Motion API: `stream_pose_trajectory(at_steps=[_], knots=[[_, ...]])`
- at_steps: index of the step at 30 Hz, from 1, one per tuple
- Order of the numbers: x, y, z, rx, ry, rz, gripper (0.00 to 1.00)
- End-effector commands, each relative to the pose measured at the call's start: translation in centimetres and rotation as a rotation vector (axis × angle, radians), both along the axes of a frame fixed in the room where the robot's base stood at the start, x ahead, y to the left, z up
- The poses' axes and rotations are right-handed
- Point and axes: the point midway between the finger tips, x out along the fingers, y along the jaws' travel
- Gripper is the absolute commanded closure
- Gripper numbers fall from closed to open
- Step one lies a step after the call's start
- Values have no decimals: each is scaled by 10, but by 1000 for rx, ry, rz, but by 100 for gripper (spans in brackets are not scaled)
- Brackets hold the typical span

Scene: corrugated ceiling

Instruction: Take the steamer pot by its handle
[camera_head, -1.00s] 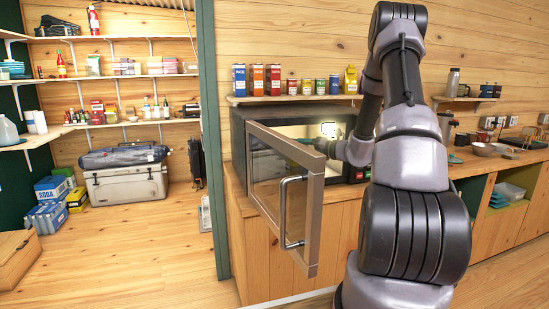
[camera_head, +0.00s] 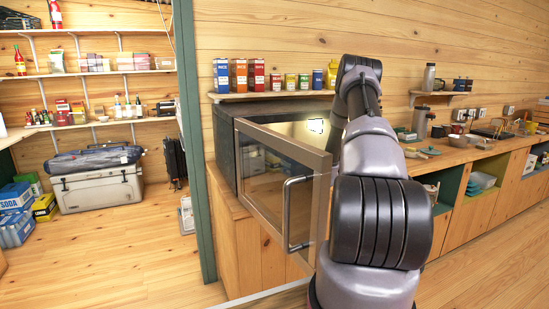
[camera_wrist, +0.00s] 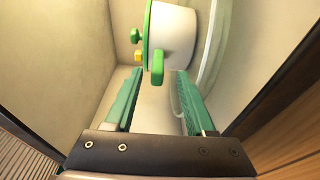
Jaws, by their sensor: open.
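The steamer pot (camera_wrist: 173,32) shows in the wrist view as a white round body with green trim, inside a pale-walled cavity. Its green handle (camera_wrist: 157,66) points toward my gripper. My gripper (camera_wrist: 156,73) is open, with its two green ridged fingers either side of the line of the handle. The handle's end is near the fingertips; I cannot tell whether it lies between them. In the head view, my arm hides the gripper and the pot.
The oven (camera_head: 226,142) stands on the wooden counter with its glass door (camera_head: 270,182) swung open toward me, beside my arm. A clear glass rim (camera_wrist: 212,55) lies right of the pot. A spice shelf (camera_head: 270,96) hangs above the oven.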

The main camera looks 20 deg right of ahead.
Motion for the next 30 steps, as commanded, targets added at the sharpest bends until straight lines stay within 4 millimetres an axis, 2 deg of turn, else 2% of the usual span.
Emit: stream_pose_trajectory(at_steps=[3,7,16,20,21,30], knots=[[19,8,4,-1,-2,3,45],[34,12,3,-2,-1,3,45],[38,12,3,-1,0,1,45],[38,12,3,-2,0,2,95],[38,12,3,-2,0,2,100],[38,12,4,-2,-1,2,100]])
